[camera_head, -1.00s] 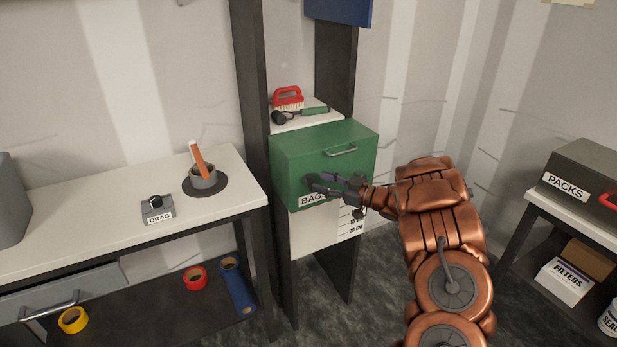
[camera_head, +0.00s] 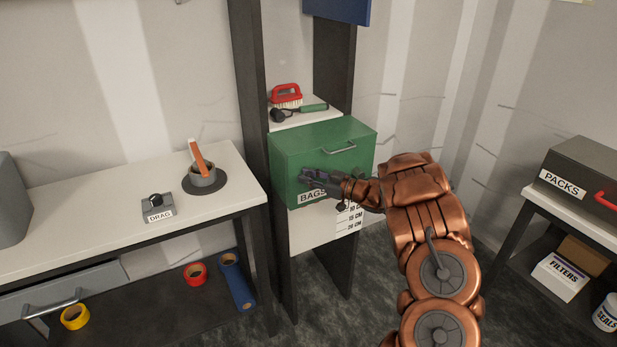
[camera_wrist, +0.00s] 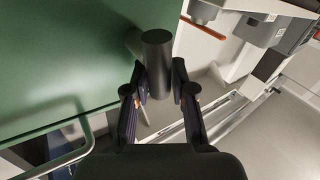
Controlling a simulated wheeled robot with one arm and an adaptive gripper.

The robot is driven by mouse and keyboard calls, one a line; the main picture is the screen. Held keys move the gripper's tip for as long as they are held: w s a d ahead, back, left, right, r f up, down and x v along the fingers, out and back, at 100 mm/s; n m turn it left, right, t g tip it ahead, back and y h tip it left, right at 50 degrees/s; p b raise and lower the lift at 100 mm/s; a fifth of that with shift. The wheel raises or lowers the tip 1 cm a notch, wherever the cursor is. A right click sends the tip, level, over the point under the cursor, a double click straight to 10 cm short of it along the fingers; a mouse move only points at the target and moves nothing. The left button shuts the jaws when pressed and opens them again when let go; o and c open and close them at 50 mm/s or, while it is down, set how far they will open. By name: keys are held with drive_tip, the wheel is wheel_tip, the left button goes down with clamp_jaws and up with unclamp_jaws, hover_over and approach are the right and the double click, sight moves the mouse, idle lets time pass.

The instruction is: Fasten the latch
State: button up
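The green cabinet (camera_head: 338,138) labelled BAGS stands in the dark rack, with its front panel closed as far as I can see. My gripper (camera_head: 306,175) is at the left part of that front, above the label (camera_head: 312,195). In the wrist view, a dark cylindrical knob (camera_wrist: 157,62), seemingly the latch's handle, stands beside the green panel (camera_wrist: 60,50). My gripper's fingers (camera_wrist: 160,80) lie on either side of it and look closed against it. The latch's mount and catch are not clearly visible, so I cannot tell its position.
A silver bar handle (camera_head: 339,148) sits on the cabinet front. A shelf above holds a red brush (camera_head: 286,95). A PACKS box (camera_head: 580,175) stands at right.

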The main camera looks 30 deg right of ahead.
clamp_jaws()
drive_tip(key=shift+d+m+t+y, duration=0.3)
drive_tip(key=shift+m+t, duration=0.5)
drive_tip(key=shift+m, duration=0.5)
drive_tip(key=o, duration=0.5)
unclamp_jaws()
drive_tip(key=shift+o, duration=0.2)
drive_tip(key=v, duration=1.2)
